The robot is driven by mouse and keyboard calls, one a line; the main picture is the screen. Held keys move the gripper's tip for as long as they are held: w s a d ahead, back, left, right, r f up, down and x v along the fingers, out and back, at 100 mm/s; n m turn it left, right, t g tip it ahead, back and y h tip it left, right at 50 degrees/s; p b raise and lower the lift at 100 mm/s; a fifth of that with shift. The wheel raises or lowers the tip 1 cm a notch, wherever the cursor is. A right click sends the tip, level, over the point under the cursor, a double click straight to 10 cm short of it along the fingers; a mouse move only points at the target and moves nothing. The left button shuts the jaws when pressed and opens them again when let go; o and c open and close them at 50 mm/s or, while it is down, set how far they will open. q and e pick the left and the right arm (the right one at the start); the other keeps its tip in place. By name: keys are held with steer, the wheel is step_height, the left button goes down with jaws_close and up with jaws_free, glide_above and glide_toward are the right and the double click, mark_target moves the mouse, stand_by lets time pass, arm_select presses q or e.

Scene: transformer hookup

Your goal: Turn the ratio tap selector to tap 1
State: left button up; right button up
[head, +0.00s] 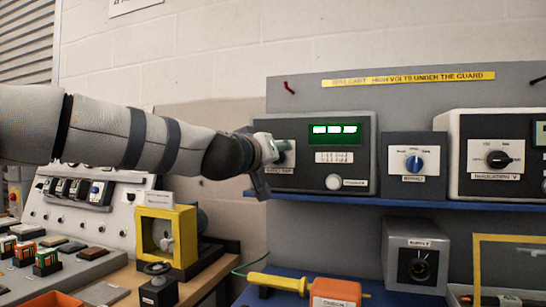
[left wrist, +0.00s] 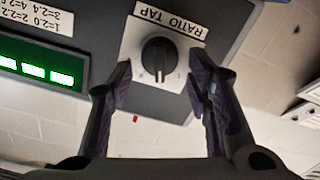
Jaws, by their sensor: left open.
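The ratio tap selector is a round black knob (left wrist: 160,58) on a white plate labelled RATIO TAP, seen upside down in the left wrist view. Its tap position is too small to read. In the head view my gripper mostly hides the knob at the left end of the grey meter box (head: 355,128). My left gripper (head: 264,168) is open at the front of that box. In the left wrist view, the fingers of this gripper (left wrist: 160,80) stand on either side of the knob, apart from it as far as I can tell. My right gripper is not in view.
The meter box has a lit green display (head: 334,130) and stands on a blue shelf (head: 400,203). A blue-knob box (head: 413,190) and another meter stand to its right. Below are a yellow-framed guard (head: 166,235) and a yellow-handled probe (head: 277,283).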

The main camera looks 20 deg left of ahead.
arm_select(q)
jaws_close()
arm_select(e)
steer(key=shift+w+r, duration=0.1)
arm_select(q)
steer(key=shift+a+f+n+p, duration=0.15)
steer(key=shift+n+p, duration=0.55)
steer(key=shift+n, duration=1.3)
steer(key=shift+a+f+n+p, duration=0.15)
steer(key=shift+n+p, duration=0.55)
steer(key=shift+n, duration=1.3)
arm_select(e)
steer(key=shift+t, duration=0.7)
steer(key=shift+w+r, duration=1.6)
